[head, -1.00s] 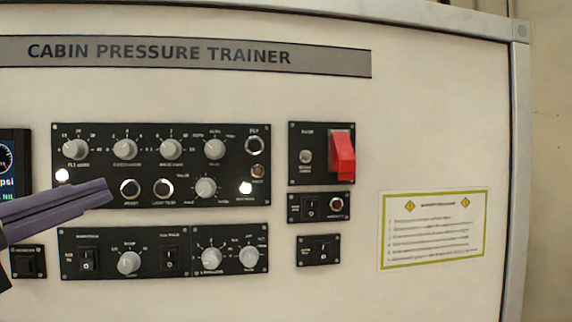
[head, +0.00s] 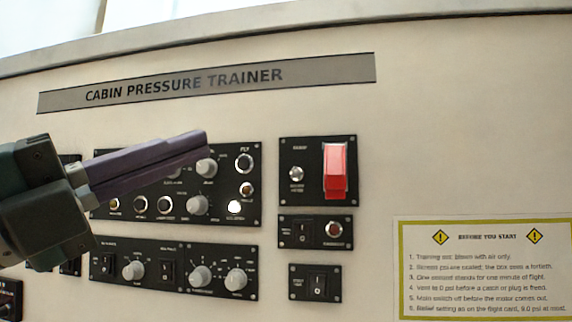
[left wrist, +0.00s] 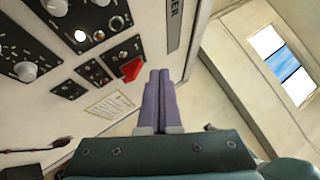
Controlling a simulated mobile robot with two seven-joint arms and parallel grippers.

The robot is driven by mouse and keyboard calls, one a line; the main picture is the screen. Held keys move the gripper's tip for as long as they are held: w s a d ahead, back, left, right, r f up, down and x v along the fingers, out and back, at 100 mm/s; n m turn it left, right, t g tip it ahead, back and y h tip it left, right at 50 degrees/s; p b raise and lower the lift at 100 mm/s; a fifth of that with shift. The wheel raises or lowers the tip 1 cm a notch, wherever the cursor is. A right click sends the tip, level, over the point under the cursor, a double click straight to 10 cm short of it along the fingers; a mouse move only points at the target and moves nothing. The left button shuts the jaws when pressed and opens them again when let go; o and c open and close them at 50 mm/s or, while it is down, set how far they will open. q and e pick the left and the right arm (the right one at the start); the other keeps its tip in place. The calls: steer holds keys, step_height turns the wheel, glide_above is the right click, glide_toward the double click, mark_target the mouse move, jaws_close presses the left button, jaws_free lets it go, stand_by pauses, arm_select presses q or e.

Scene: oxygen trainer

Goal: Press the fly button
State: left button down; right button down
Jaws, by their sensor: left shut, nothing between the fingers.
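My left gripper (head: 204,139) has purple fingers, shut and empty. In the head view its tips lie left of the fly button and a little higher, apart from it, and the fingers hide the panel's upper left part. In the left wrist view the shut fingers (left wrist: 159,73) point up the picture, right of the button. My right gripper is not in view.
A red switch cover (head: 336,170) sticks out from the small panel right of the fly button. A grey knob (head: 206,167) is just below my fingertips in the head view. A lit white lamp (head: 234,207) and a small amber button (head: 246,189) sit below the fly button.

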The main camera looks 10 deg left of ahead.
arm_select(q)
steer(key=shift+w+d, duration=0.2)
steer(key=shift+w, duration=4.2)
steer(key=shift+w+b, duration=0.1)
steer(key=shift+b, duration=0.2)
steer(key=shift+w, duration=0.3)
steer(key=shift+w+b, duration=0.3)
steer(key=shift+w, duration=0.15)
steer(key=shift+s, duration=0.85)
steer(key=shift+s+a+p, duration=0.15)
steer(key=shift+s+p, duration=0.15)
steer(key=shift+s, duration=2.2)
